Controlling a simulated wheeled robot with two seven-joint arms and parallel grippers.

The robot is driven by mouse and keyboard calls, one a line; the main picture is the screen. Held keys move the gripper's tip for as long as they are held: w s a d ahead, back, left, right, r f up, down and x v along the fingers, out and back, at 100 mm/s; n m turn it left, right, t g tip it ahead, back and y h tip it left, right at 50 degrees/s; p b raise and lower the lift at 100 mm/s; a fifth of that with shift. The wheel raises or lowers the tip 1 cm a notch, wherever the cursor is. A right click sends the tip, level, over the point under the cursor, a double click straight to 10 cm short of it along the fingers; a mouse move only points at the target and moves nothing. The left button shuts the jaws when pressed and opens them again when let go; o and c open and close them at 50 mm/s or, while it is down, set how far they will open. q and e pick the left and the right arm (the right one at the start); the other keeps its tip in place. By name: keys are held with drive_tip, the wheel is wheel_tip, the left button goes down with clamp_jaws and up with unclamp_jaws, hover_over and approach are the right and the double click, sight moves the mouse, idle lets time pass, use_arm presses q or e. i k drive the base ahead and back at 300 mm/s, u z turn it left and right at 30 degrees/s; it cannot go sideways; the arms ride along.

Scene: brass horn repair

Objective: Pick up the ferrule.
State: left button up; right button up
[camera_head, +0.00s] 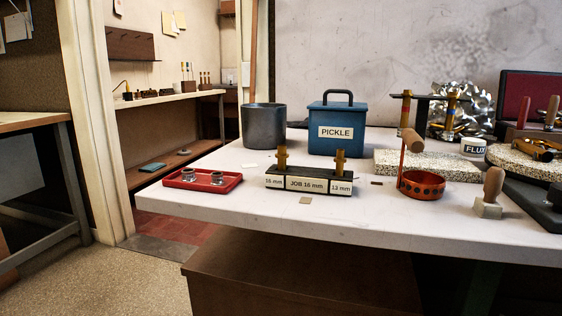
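Two small silvery ring-shaped parts, which look like ferrules, sit apart in a shallow red tray (168,182) at the left of the white bench. One ring (188,176) is on the left and the other ring (217,178) is on the right. Their sizes cannot be told from here. To their right is a dark block (309,181) labelled "16 mm", "JOB 16 mm" and "13 mm", with a brass-coloured upright piece at the left (282,158) and another at the right (340,164). Neither of my grippers is in view.
Behind stand a grey pot (264,127) and a blue PICKLE box (336,130). To the right are an orange bowl (421,186), a wooden-handled tool (491,194), a speckled slab (428,164) and a FLUX jar (474,146). The bench front edge is mostly clear.

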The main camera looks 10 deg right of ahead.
sight(189, 174)
drive_tip(key=k, duration=1)
